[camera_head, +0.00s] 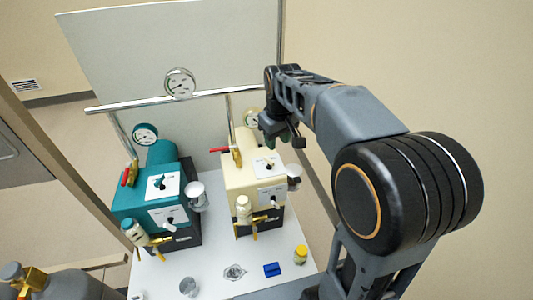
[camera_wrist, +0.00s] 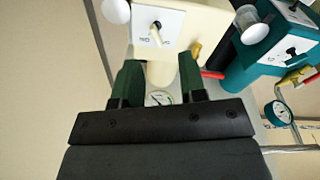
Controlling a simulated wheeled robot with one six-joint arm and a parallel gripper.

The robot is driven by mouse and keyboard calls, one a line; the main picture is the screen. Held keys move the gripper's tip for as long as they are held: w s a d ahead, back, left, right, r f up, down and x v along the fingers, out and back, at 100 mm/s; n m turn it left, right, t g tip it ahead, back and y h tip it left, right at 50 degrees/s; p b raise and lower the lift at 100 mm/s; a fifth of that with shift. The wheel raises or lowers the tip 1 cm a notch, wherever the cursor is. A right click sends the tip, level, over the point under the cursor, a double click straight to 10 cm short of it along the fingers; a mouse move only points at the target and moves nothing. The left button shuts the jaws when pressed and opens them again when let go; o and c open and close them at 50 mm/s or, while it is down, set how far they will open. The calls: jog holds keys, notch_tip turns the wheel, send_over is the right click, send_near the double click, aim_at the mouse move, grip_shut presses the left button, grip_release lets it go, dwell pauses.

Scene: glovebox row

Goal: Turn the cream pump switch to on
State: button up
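The cream pump (camera_head: 240,180) stands on a white table, on the right of two pumps. A small switch (camera_head: 268,162) with a short lever sits on a white plate on its top. The front face has another white plate with a pale lever (camera_head: 277,203). In the wrist view, the cream pump (camera_wrist: 205,22) is at the top, with a plate and lever (camera_wrist: 155,36) ahead of my fingers. My gripper (camera_wrist: 160,75) is open and empty, its two dark green fingers spread apart. In the head view, my gripper (camera_head: 284,137) hangs above the pump's rear right, apart from the switch.
A teal pump (camera_head: 135,200) stands to the left. Round gauges, brass valves with red handles and a metal rail (camera_head: 130,105) are close behind. A beaker (camera_head: 188,287), a blue block (camera_head: 272,269) and a yellow-capped jar (camera_head: 301,254) stand in front.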

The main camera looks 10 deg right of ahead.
jog(key=n+g, duration=0.1)
jog(key=n, duration=0.1)
send_over(268, 158)
jog(key=f, duration=0.1)
notch_tip(268, 158, down, 14)
jog(key=shift+s+r+p, duration=0.1)
jog(key=shift+r+p, duration=0.1)
jog(key=shift+p, duration=0.65)
jog(key=shift+c, duration=0.4)
grip_shut()
